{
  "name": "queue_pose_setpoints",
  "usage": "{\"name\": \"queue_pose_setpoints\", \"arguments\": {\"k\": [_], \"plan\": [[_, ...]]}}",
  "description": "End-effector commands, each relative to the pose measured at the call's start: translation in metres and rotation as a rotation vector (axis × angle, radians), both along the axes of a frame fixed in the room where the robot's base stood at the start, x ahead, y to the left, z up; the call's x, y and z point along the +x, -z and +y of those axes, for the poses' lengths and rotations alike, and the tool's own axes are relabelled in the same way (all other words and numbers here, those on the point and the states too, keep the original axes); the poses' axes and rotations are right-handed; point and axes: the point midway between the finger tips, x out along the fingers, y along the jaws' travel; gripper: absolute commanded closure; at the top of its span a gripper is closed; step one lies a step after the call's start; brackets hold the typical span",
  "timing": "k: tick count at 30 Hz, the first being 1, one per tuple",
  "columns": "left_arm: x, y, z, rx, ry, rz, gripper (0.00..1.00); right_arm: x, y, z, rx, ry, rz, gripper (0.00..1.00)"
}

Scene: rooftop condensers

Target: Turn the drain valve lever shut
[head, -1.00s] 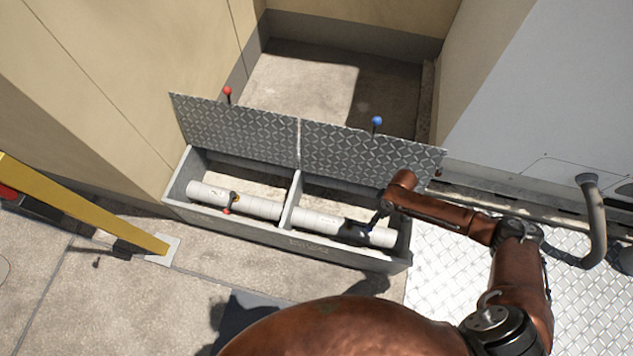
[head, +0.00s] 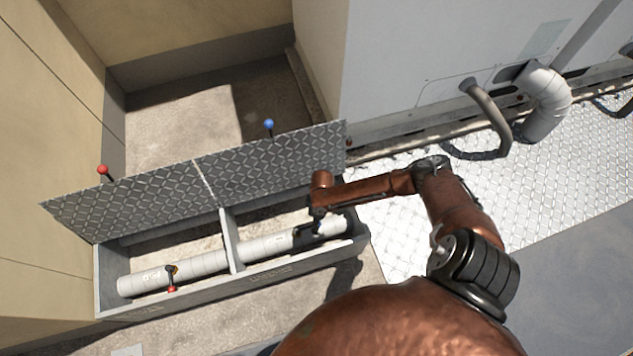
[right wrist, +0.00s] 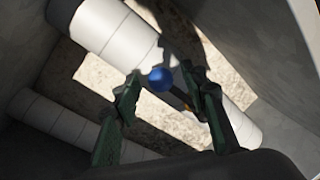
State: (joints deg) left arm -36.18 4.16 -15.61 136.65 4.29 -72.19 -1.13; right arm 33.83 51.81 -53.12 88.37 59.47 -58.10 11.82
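A lever with a blue knob (right wrist: 160,79) is on the white pipe (right wrist: 117,37) in the right wrist view. My right gripper (right wrist: 160,72) is open, with one finger on each side of the knob; I see no clear contact. In the head view my right gripper (head: 309,234) reaches down into the right compartment of the trough and hides that lever. A second lever with a red knob (head: 171,289) is on the pipe (head: 207,263) in the left compartment. No label shows which lever is the drain valve. My left gripper is not in view.
The grey trough (head: 97,283) has a divider (head: 231,240) and raised tread-plate lids (head: 130,205) behind it. A red ball (head: 102,170) and a blue ball (head: 268,124) stand above the lids. A wall is at left; a grey unit with a bent pipe (head: 545,100) is at right.

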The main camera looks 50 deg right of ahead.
Motion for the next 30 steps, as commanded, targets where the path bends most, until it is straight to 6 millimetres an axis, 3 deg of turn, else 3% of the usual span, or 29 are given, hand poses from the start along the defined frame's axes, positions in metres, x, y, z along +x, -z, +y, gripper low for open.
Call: {"name": "queue_pose_setpoints", "arguments": {"k": [4, 21, 30], "plan": [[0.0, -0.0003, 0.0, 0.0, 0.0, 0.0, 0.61, 0.0003, -0.0005, 0.0001, 0.0, 0.0, -0.001, 0.61], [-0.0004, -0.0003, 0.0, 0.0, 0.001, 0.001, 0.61, 0.0001, -0.0003, 0.0, 0.0, 0.0, 0.0, 1.0], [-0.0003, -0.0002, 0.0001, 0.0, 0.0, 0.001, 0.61, 0.0001, -0.0003, -0.0001, 0.0, 0.0, 0.0, 1.0]]}}
